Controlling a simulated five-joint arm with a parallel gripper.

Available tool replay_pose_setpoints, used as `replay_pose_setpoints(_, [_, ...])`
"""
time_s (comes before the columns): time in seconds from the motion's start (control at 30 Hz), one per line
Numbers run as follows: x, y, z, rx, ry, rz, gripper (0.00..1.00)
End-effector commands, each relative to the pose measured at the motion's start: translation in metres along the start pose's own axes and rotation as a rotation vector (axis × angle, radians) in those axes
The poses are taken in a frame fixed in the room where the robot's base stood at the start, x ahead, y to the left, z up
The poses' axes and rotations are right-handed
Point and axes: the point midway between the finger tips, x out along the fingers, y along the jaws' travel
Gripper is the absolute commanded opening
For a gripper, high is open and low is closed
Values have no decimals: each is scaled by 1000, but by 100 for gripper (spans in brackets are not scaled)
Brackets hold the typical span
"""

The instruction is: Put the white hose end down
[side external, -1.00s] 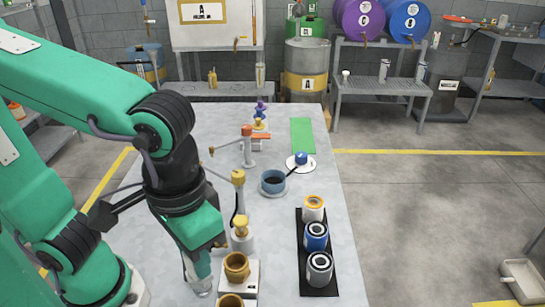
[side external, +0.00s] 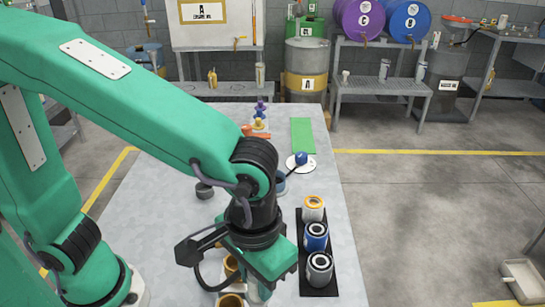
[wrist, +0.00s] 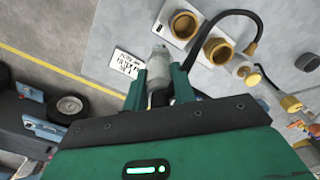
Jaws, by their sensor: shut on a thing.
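In the wrist view my gripper (wrist: 161,84) is shut on a pale grey-white cylindrical piece, the white hose end (wrist: 160,61). A black hose (wrist: 226,14) arcs from a brass-coloured fitting (wrist: 251,48) and passes behind the right finger. The held end is beside two brass cups (wrist: 184,25) on white bases. In the side view my gripper (side external: 257,290) is low at the front, just right of the cups (side external: 231,301). My wrist hides most of the held end there. Whether it touches the table I cannot tell.
A black tray (side external: 318,291) with three cans stands close to my gripper's right. A white label card (wrist: 127,63) lies left of the held end in the wrist view. A green mat (side external: 302,135) and a white disc (side external: 300,167) are farther back.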

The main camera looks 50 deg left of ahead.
Motion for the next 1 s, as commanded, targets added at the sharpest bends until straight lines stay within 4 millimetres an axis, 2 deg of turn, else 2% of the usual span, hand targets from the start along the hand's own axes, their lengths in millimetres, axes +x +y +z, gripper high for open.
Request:
replay_pose_setpoints(0.2, [1, 0, -3, -1, 1, 1, 0])
replay_pose_setpoints(0.37, [9, -6, -14, -4, 0, 0, 0])
replay_pose_setpoints(1.0, [65, -44, -99, -3, 0, 0, 0])
